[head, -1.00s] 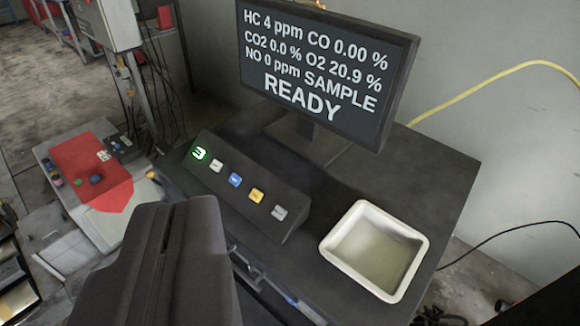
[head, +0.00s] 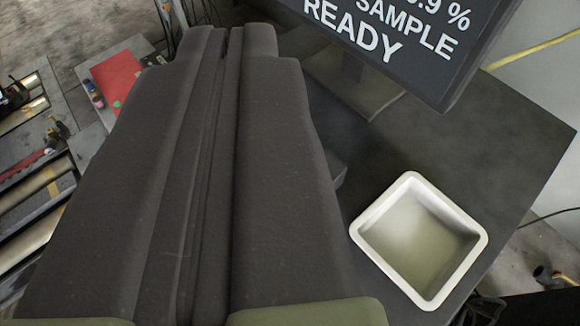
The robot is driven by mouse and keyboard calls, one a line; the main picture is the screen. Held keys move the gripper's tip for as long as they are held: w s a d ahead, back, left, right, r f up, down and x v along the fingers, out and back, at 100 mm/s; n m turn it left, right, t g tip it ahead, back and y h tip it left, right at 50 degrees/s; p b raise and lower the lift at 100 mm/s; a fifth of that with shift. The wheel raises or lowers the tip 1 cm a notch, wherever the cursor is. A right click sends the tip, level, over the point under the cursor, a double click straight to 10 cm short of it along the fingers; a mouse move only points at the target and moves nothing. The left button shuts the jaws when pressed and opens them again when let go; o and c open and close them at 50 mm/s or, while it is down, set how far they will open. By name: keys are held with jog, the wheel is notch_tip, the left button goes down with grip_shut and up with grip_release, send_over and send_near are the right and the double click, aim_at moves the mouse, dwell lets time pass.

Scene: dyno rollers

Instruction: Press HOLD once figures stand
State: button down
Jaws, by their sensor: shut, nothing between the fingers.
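My gripper (head: 228,42) is shut and empty. It fills the left and middle of the view and reaches forward over the dark bench. It covers nearly all of the sloped button box; only a dark end of the box (head: 338,168) shows at its right side. No buttons show, so I cannot tell which one is under the fingertips or whether they touch. The monitor (head: 400,62) is cut off at the top. It shows the end of "9 %", then "SAMPLE" and "READY"; the other figures are out of view.
A white square tray (head: 365,228) sits on the dark bench (head: 520,135) at right, close to my gripper. A red panel (head: 115,75) stands on a grey cart at far left.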

jog(key=w+a+f+m+g+p, duration=0.1)
jog(key=w+a+f+m+p, duration=0.15)
jog(key=w+f+p, duration=0.75)
notch_tip(320, 180, down, 16)
jog(key=h+p, duration=0.3)
jog(key=p, duration=0.3)
jog(key=shift+w+d+f+m, duration=0.1)
jog(key=shift+w+f+m, duration=0.05)
jog(key=shift+m, duration=0.1)
jog(key=w+d+f+b, duration=0.1)
jog(key=f+b, duration=0.1)
jog(key=d+f+b, duration=0.1)
jog(key=b, duration=0.1)
jog(key=w+d+f+b, duration=0.1)
jog(key=f+b, duration=0.1)
jog(key=shift+w+d+f, duration=0.3)
jog(key=shift+w, duration=0.05)
jog(key=shift+w+d+f+b, duration=0.35)
jog(key=shift+d+f+b, duration=0.1)
jog(key=shift+b, duration=0.3)
